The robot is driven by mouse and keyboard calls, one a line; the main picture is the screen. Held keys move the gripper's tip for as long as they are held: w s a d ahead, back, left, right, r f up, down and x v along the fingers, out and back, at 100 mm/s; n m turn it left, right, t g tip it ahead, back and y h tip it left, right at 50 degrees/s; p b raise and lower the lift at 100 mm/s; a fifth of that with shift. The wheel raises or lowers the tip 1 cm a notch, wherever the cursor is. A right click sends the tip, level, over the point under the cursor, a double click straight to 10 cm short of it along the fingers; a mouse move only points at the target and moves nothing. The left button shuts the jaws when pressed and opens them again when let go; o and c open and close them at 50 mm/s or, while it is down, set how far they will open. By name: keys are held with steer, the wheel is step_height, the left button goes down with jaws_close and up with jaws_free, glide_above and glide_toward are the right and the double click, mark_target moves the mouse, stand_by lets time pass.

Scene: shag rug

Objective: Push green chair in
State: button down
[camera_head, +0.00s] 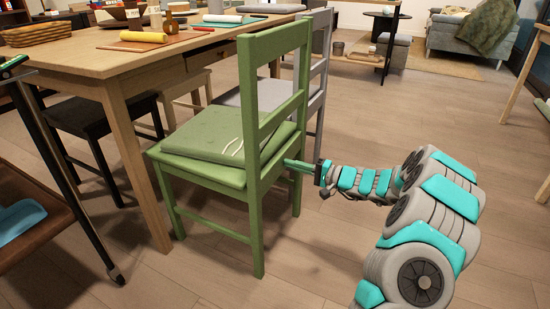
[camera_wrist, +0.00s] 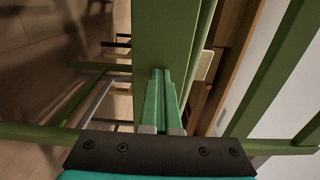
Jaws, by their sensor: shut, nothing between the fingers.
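The green chair (camera_head: 255,150) stands upright beside the wooden table (camera_head: 130,68), with its backrest facing my arm and a green cushion (camera_head: 212,135) on its seat. Its front edge is close to the table's side. My gripper (camera_head: 298,165) is at the back of the chair, near seat height, pointing left at the rear of the frame. In the wrist view my gripper (camera_wrist: 164,100) has its two teal fingers together, with nothing between them. The fingertips lie at a broad green chair part (camera_wrist: 164,35); I cannot tell whether they touch it.
A grey chair (camera_head: 318,75) stands just behind the green one along the same table side. A dark stool (camera_head: 85,118) is under the table. Open wooden floor (camera_head: 420,110) lies to the right. A grey sofa (camera_head: 465,35) is far back.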

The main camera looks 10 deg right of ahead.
steer(key=shift+a, duration=0.2)
steer(key=shift+x, duration=2.45)
steer(key=shift+w, duration=0.1)
steer(key=shift+x, duration=2.45)
steer(key=shift+w, duration=0.1)
steer(key=shift+x, duration=2.4)
steer(key=shift+a, duration=0.1)
steer(key=shift+x, duration=2.4)
